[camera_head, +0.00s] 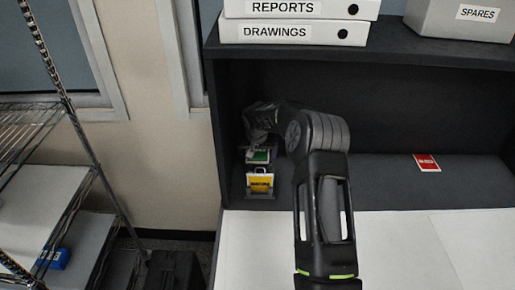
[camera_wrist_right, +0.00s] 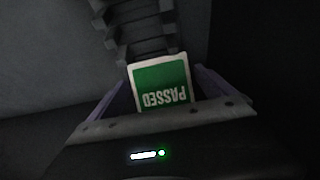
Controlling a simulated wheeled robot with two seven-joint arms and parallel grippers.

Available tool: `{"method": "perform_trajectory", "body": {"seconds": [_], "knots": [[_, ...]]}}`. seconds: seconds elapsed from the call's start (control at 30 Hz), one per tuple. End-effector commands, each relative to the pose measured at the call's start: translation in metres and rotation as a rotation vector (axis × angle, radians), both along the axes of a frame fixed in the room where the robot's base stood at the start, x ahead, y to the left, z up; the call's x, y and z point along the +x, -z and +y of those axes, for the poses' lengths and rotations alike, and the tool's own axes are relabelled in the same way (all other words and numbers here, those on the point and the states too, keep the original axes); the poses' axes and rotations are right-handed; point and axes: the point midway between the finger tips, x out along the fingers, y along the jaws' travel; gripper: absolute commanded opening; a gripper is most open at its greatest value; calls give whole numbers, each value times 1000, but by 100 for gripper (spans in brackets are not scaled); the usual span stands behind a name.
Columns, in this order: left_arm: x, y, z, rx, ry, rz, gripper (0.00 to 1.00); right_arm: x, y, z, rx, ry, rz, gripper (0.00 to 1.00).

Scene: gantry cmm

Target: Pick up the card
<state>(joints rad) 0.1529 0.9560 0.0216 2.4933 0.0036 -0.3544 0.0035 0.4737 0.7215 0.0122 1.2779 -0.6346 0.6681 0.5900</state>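A green card (camera_head: 258,156) stands in a small dark rack inside the dark shelf unit, behind a yellow card (camera_head: 260,183). A red card (camera_head: 427,163) lies apart on the shelf floor at the right. My right gripper (camera_head: 258,138) is at the green card, pointing down from above; its fingertips are hard to make out in the head view. In the right wrist view the green card (camera_wrist_right: 162,84) reads PASSED, upside down. My right gripper's fingers (camera_wrist_right: 158,88) stand apart on either side of it; contact is not visible. My left gripper is not in view.
White binders (camera_head: 295,32) and a grey SPARES box (camera_head: 462,18) stand on top of the unit. The shelf's side wall (camera_head: 228,130) is close left of my gripper. A wire rack (camera_head: 70,110) stands at the far left. The white worktop (camera_head: 390,250) is clear.

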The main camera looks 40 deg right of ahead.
Motion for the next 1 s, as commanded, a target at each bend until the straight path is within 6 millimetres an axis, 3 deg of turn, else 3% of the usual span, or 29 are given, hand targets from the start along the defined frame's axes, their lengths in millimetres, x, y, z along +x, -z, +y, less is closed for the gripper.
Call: {"method": "perform_trajectory", "body": {"seconds": [0.6, 1.0], "knots": [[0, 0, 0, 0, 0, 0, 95, 5, -1, 7, 9, -7, -9, 39], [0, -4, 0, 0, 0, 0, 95, 5, -3, 8, 11, -7, -11, 38]]}}
